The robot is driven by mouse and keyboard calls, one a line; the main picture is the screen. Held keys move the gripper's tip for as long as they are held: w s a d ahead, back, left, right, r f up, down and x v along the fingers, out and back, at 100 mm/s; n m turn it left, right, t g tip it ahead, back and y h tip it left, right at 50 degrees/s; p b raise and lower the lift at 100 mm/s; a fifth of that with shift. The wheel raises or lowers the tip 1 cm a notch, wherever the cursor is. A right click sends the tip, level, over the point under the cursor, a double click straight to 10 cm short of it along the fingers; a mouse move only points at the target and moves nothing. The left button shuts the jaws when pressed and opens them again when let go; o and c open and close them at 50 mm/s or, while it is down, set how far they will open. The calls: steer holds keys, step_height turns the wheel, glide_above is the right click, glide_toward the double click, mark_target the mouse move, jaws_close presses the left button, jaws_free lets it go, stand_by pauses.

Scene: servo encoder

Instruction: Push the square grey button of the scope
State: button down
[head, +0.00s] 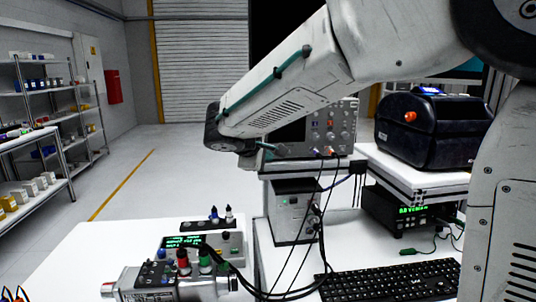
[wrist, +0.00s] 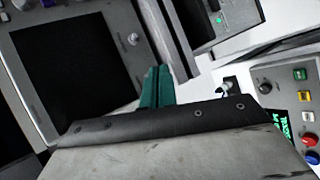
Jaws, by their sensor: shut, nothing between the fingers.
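The scope (head: 343,146) stands on a raised shelf, partly hidden behind my arm in the head view. Its panel has several knobs and sockets with cables plugged in. In the wrist view the scope (wrist: 126,65) fills the upper left, with a dark screen and a small round light-grey fitting on its frame. I cannot make out the square grey button for sure in either view. My gripper (wrist: 157,86) shows teal fingers closed together, empty, close to the scope's lower edge. In the head view its tip (head: 266,147) is small, left of the scope's panel.
A grey power box (head: 292,207) stands below the scope. A black case (head: 432,130) sits on the shelf to the right. A keyboard (head: 390,281) and a device with coloured plugs (head: 160,281) are on the front tables. Cables hang before the scope. The floor at left is open.

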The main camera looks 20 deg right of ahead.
steer(key=shift+w, duration=0.1)
steer(key=shift+w+d, duration=0.1)
steer(key=shift+w, duration=0.25)
stand_by(0.4)
steer(key=shift+s, duration=0.45)
steer(key=s+a, duration=0.1)
steer(key=s, duration=0.5)
steer(key=shift+a, duration=0.2)
stand_by(2.4)
